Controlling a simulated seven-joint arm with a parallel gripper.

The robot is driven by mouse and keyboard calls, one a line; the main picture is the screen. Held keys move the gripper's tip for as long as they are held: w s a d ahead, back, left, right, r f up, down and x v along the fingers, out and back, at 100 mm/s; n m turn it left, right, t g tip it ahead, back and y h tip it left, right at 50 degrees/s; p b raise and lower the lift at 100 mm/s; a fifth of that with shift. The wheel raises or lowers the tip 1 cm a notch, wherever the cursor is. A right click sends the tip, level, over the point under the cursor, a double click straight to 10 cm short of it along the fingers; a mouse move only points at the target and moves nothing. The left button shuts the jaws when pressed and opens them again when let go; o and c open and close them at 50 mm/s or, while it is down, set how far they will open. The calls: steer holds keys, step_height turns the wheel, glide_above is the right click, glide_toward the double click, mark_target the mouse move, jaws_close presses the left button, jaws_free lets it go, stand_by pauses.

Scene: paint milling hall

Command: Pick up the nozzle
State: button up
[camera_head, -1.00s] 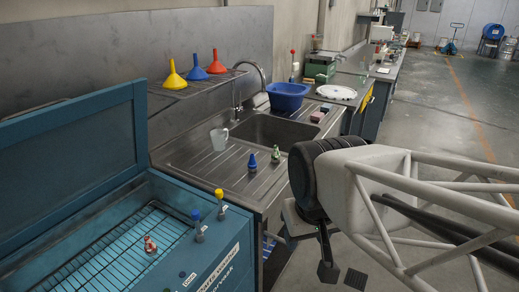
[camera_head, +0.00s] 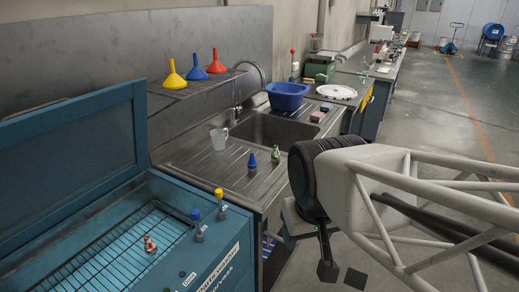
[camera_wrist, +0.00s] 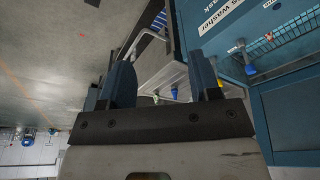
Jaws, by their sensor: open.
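Several small nozzle-like pieces are in view, and I cannot tell which one is the task's nozzle. A blue one (camera_head: 252,162) and a green one (camera_head: 275,154) stand upright on the sink's drainboard. A red one (camera_head: 149,244) is on the wire grid inside the teal washer. My gripper (camera_wrist: 162,82) is open and empty, off the bench's front side. Small green (camera_wrist: 156,98) and blue (camera_wrist: 174,93) pieces show beyond it, between its fingers in the wrist view.
The washer (camera_head: 225,255) has its lid raised. A clear jug (camera_head: 219,138) stands beside the sink basin, and a blue basin (camera_head: 287,96) behind it. Yellow, blue and red funnels (camera_head: 195,69) stand on a rack. Most of the drainboard (camera_head: 210,165) is bare.

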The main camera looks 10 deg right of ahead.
steer(key=w+a+m+y, duration=0.3)
steer(key=w, duration=0.4)
steer(key=w+a+m+y, duration=0.2)
steer(key=w+m+y, duration=0.15)
steer(key=w, duration=0.45)
steer(key=m+t+y, duration=0.5)
steer(key=m+t, duration=0.3)
steer(key=m, duration=0.8)
glide_above(277, 148)
steer(key=s+a, duration=1)
steer(key=s, duration=0.4)
step_height(277, 148, down, 9)
steer(key=w+d+f+m+t+h, duration=0.1)
steer(key=w+d+f+m+t, duration=0.1)
steer(key=w+d, duration=0.1)
steer(key=w+d+f+m+t+h, duration=0.1)
steer(key=w+d+f+m+t, duration=0.1)
steer(key=w+d+f+m, duration=0.1)
steer(key=w+d+f+m+t+h, duration=0.1)
steer(key=w+d+f+m+h, duration=0.1)
steer(key=d, duration=0.3)
steer(key=shift+w+f+m+t, duration=0.4)
steer(key=shift+w+f+m, duration=0.1)
steer(key=shift+f+m, duration=0.15)
steer(key=shift+w+d+f+m+h, duration=0.2)
steer(key=shift+d+m+h, duration=0.1)
steer(key=shift+d+h, duration=0.1)
steer(key=shift+x, duration=1.25)
steer(key=shift+w+a, duration=0.1)
